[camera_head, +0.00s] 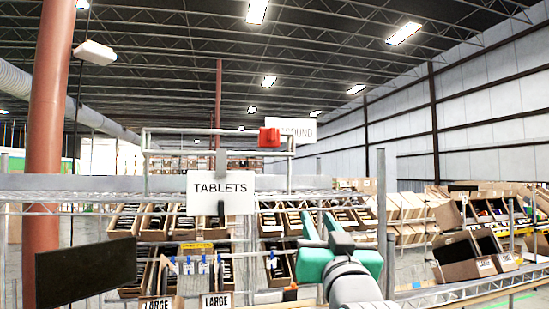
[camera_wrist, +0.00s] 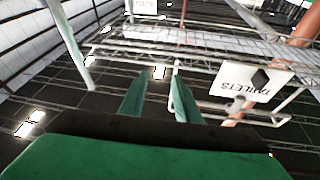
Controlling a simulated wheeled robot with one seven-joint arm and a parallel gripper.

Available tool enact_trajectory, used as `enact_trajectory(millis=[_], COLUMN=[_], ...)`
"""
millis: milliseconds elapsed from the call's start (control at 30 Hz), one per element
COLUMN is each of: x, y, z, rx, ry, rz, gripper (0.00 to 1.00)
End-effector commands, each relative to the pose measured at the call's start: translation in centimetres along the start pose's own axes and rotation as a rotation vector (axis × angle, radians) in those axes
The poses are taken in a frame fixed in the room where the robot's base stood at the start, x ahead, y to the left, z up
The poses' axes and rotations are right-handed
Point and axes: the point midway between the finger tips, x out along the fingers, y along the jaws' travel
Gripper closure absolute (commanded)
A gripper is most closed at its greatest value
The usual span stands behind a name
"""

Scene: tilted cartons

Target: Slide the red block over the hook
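The red block (camera_head: 269,138) sits at the top rail of a grey metal rack frame, behind and to the right of the TABLETS sign (camera_head: 220,184). I cannot make out a clear hook; a small grey upright piece (camera_head: 221,160) shows above the sign. My gripper (camera_head: 319,222) is below and to the right of the block, with its green fingers pointing up. In the wrist view, the fingers of my gripper (camera_wrist: 160,76) stand apart with nothing between them. The red block does not show clearly there.
The grey rack frame (camera_head: 215,131) rises above wire shelving. Cartons of tablets (camera_head: 290,222) fill the shelves behind. A dark panel (camera_head: 86,271) stands at lower left, and a grey post (camera_head: 382,215) right of my gripper. A brown column (camera_head: 48,130) stands at left. The space above my gripper looks clear.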

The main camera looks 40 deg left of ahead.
Motion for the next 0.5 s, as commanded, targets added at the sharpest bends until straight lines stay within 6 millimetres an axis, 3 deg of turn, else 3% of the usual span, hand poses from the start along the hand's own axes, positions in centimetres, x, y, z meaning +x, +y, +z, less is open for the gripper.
enact_trajectory(millis=[33, 200, 300, 500], x=[0.1, -0.3, -0.8, -1.4], y=[-1.7, -5.7, -7.3, -8.7], z=[-2.8, -9.3, -12.0, -14.5], rx=[-0.007, -0.025, -0.035, -0.045], ry=[0.016, 0.036, 0.045, 0.051], rz=[-0.027, -0.092, -0.118, -0.140], gripper=[0.70, 0.70, 0.70, 0.70])
